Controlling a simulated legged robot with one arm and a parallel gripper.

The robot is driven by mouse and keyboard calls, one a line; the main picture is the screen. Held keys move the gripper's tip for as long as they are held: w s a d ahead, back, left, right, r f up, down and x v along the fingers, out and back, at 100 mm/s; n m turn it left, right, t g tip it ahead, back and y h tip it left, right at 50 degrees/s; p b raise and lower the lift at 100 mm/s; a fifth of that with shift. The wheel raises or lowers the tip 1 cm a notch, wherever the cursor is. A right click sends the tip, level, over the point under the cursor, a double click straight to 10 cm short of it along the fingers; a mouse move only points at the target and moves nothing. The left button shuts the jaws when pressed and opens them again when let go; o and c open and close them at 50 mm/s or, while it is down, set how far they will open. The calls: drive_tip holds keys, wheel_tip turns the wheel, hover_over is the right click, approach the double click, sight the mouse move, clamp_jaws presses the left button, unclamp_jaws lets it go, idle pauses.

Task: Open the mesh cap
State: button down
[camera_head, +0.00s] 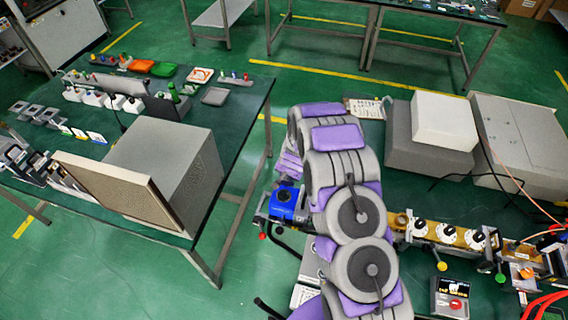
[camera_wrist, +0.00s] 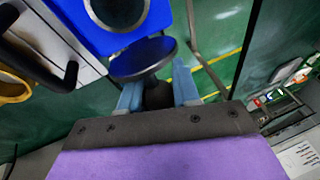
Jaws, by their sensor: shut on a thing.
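A blue housing (camera_head: 288,206) sits beside my arm in the head view. In the wrist view the blue housing (camera_wrist: 82,22) shows a round opening with a pale rim (camera_wrist: 117,10) at the top edge. A round blue cap (camera_wrist: 143,57), the mesh cap, sits just below the opening, tilted out from the housing face. My gripper (camera_wrist: 157,90) has light blue fingers on either side of a dark piece under the cap and is shut on it. The gripper's tips are hidden behind my arm in the head view.
A bench with a grey box and its open panel (camera_head: 120,190) stands at left. Green floor lies between the benches.

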drive_tip(key=shift+w+d+r+g+p, duration=0.2)
drive_tip(key=shift+w+g+p, duration=0.1)
drive_tip(key=shift+p, duration=0.6)
drive_tip(key=shift+w+f+g+p, duration=0.1)
drive_tip(key=shift+f+g+p, duration=0.25)
drive_tip(key=shift+p, duration=0.6)
drive_tip(key=c, duration=0.8)
unclamp_jaws()
drive_tip(key=shift+w+a, duration=0.1)
drive_tip(key=shift+r+y, duration=0.1)
drive_tip(key=shift+y, duration=0.2)
drive_tip(key=b+v, duration=0.1)
drive_tip(key=v, duration=1.6)
drive_tip(key=shift+b, duration=0.4)
